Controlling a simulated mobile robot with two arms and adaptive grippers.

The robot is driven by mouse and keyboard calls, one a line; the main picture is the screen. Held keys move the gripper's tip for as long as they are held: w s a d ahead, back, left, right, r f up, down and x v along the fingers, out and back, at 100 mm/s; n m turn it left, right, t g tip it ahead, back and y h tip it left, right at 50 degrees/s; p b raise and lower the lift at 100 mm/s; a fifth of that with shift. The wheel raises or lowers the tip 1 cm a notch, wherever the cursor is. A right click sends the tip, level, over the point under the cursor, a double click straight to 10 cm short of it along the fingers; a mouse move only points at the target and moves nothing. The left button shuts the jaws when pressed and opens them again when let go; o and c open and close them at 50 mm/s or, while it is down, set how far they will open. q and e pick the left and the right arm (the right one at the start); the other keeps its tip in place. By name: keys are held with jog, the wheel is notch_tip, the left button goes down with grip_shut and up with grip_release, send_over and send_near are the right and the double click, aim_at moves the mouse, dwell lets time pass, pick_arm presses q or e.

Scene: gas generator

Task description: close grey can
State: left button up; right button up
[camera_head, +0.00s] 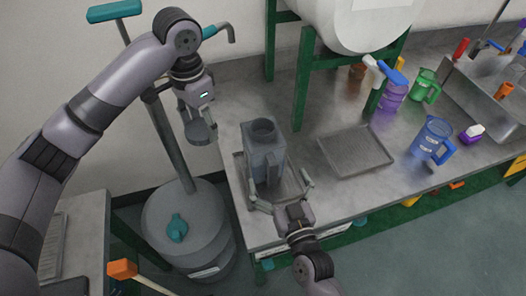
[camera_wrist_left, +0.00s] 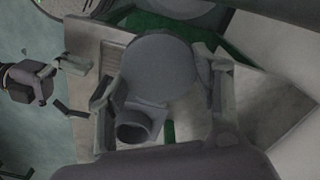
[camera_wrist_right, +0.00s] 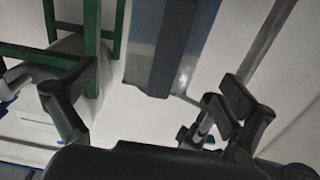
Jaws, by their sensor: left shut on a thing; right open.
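The grey can (camera_head: 262,158) stands upright on a shallow tray near the table's left end, its round top opening uncovered. The opening also shows in the left wrist view (camera_wrist_left: 134,128). My left gripper (camera_head: 197,118) is shut on a round grey lid (camera_head: 200,134), in the air left of the can. In the left wrist view the lid (camera_wrist_left: 158,68) sits between the fingers and hides part of what lies below. My right gripper (camera_head: 283,193) is open at the can's front side, fingers spread. In the right wrist view the can (camera_wrist_right: 160,45) is ahead of the open fingers; contact is unclear.
The tray (camera_head: 241,182) under the can lies by the table edge. An empty metal tray (camera_head: 355,150) is to the right. A green frame (camera_head: 302,80) carries a white tank (camera_head: 360,22) behind. A grey drum (camera_head: 185,222) stands on the floor at left. Blue jug (camera_head: 432,138) stands farther right.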

aim_at(265, 150)
pick_arm(q)
jog(key=shift+w+r, duration=0.1)
jog(key=shift+r, duration=0.3)
pick_arm(e)
jog(key=x, duration=0.4)
jog(key=shift+w+a, duration=0.1)
jog(key=shift+w, duration=0.1)
pick_arm(q)
jog(key=shift+r+p, duration=0.1)
jog(key=shift+p, duration=0.2)
pick_arm(e)
jog(key=shift+w, duration=0.1)
pick_arm(q)
jog(key=shift+r+p, duration=0.45)
jog(key=shift+p, duration=0.1)
pick_arm(e)
jog(key=x, duration=0.5)
jog(key=shift+a+f, duration=0.15)
jog(key=shift+f, duration=0.2)
jog(key=c, duration=1.8)
jog(key=shift+r, duration=0.25)
jog(key=shift+c, duration=0.8)
